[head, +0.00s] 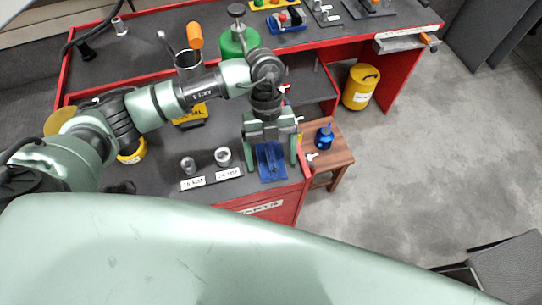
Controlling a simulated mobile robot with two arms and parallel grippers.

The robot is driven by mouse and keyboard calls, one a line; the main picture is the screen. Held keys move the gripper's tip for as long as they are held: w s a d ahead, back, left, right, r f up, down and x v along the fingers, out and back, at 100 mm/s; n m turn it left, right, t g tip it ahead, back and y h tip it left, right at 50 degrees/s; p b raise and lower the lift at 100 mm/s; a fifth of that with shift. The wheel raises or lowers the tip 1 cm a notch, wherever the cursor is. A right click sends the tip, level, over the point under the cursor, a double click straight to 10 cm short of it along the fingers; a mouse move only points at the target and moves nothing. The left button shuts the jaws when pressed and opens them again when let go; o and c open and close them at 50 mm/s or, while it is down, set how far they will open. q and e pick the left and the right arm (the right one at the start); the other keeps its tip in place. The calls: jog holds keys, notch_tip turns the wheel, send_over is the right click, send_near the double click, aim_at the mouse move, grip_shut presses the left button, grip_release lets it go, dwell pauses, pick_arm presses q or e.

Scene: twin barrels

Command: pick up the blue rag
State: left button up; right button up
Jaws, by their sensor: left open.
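The blue rag (272,172) lies on the dark bench top near its right end, close to the red edge. My left gripper (270,161) is over it, pointing down, with one finger on each side of the rag. The fingers are open and apart. The gripper's body hides the far end of the rag. I cannot tell whether the fingertips touch the bench. My right gripper is out of view.
Two small metal cylinders (222,156) stand by white labels left of the rag. A wooden stool (335,158) with a blue bottle (324,138) stands to the right. A green canister (238,43) is behind.

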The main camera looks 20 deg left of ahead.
aim_at(272, 156)
pick_arm(q)
jog(key=c, duration=1.5)
jog(key=shift+r, duration=0.1)
notch_tip(272, 156, up, 20)
jog(key=shift+f+b, duration=0.1)
jog(key=shift+b, duration=0.95)
